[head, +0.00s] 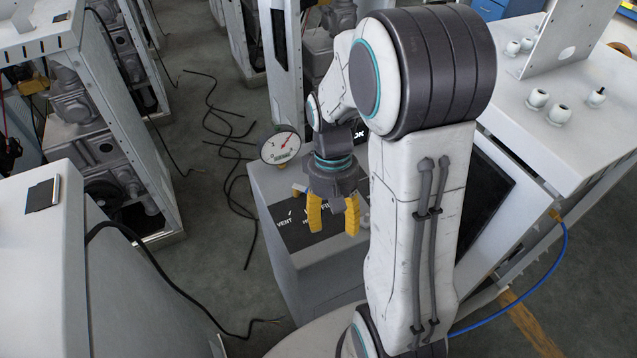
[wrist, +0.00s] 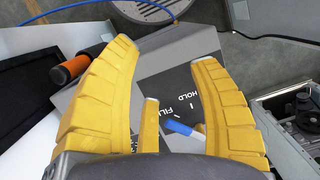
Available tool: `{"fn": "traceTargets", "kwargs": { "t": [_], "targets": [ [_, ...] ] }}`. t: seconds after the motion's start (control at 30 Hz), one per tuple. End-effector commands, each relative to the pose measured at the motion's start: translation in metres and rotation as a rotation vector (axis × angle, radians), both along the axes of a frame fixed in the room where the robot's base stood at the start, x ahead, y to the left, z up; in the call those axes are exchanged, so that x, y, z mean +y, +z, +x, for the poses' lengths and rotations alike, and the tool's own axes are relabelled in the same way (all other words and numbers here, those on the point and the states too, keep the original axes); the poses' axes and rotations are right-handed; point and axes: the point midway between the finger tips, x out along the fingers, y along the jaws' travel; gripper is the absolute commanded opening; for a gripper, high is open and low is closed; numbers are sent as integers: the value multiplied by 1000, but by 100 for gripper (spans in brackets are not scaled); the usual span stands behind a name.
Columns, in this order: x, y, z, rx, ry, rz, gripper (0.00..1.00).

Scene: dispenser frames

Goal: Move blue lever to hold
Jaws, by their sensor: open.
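A blue lever (wrist: 180,127) shows in the wrist view on a dark panel (wrist: 190,75) printed with FILL and HOLD. Its blue end points left, close to the word FILL and away from HOLD. The lever's other end is partly hidden by my right finger. In the head view my gripper (head: 333,215) hangs over the grey cabinet (head: 310,285) with the panel.
A round gauge (head: 281,145) with a red needle stands at the cabinet's back left corner. An orange handle (wrist: 75,68) shows in the wrist view. A white cabinet (head: 95,285) stands left, with black cables (head: 225,150) on the floor between.

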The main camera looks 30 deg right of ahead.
Motion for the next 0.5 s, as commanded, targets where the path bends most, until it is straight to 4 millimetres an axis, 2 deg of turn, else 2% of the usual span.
{"fn": "traceTargets", "kwargs": {
  "t": [0.17,0.3,0.4,0.5],
  "targets": [
    [-12,-19,38,11,71,22,56],
    [-20,-31,79,-39,205,36,56],
    [-26,-22,108,-114,326,33,56],
    [-30,-13,128,-168,444,28,56]
  ]
}}
